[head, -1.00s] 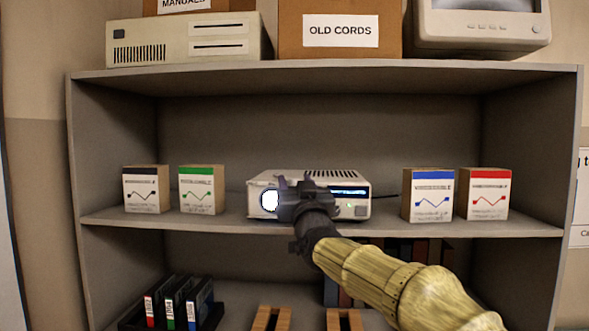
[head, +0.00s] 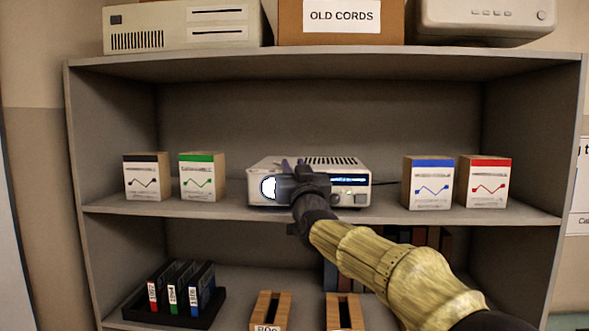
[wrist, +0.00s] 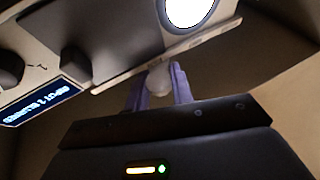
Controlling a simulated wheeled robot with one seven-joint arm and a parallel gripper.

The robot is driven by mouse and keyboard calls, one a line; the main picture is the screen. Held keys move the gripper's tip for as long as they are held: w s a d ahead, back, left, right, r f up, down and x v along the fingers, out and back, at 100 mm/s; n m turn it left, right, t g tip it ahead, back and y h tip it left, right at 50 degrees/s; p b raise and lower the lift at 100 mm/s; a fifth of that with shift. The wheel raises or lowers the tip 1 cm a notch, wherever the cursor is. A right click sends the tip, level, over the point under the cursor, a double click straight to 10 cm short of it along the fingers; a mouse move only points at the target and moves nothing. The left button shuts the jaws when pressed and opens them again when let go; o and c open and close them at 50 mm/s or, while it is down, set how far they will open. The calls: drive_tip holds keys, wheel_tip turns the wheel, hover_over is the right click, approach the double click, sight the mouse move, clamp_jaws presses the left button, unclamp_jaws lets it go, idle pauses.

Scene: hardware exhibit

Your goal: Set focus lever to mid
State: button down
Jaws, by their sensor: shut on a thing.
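The white projector (head: 262,168) stands on the middle shelf, with a bright round lens (head: 269,187) at its left front and a lit blue display (head: 349,181). In the wrist view the lens (wrist: 190,10) is at the top and the display (wrist: 45,102) at the left. My gripper (head: 292,165) is in front of the projector, just right of the lens. In the wrist view its purple fingers (wrist: 158,88) are shut on the pale rounded tip of the focus lever (wrist: 158,78), beside a pale marked strip (wrist: 165,60). The lever's exact setting cannot be read.
Black and green labelled boxes (head: 202,178) stand left of the projector, blue and red ones (head: 428,184) right. The shelf between is clear. Upright cartridges (head: 175,287) sit in a black tray below, near wooden slotted blocks (head: 270,311). A beige computer case (head: 185,27) is on top.

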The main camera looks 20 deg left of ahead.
sight(269, 168)
drive_tip(key=shift+s+a, duration=0.2)
drive_tip(key=shift+a, duration=0.05)
drive_tip(key=shift+s+a+r, duration=0.1)
drive_tip(key=shift+s+a, duration=0.5)
drive_tip(key=shift+a, duration=0.4)
drive_tip(key=shift+s+a+r, duration=0.1)
drive_tip(key=shift+s+a, duration=0.5)
drive_tip(key=shift+a, duration=0.35)
drive_tip(key=shift+a+f+y, duration=0.1)
drive_tip(key=shift+a+y, duration=0.15)
drive_tip(key=shift+y, duration=0.05)
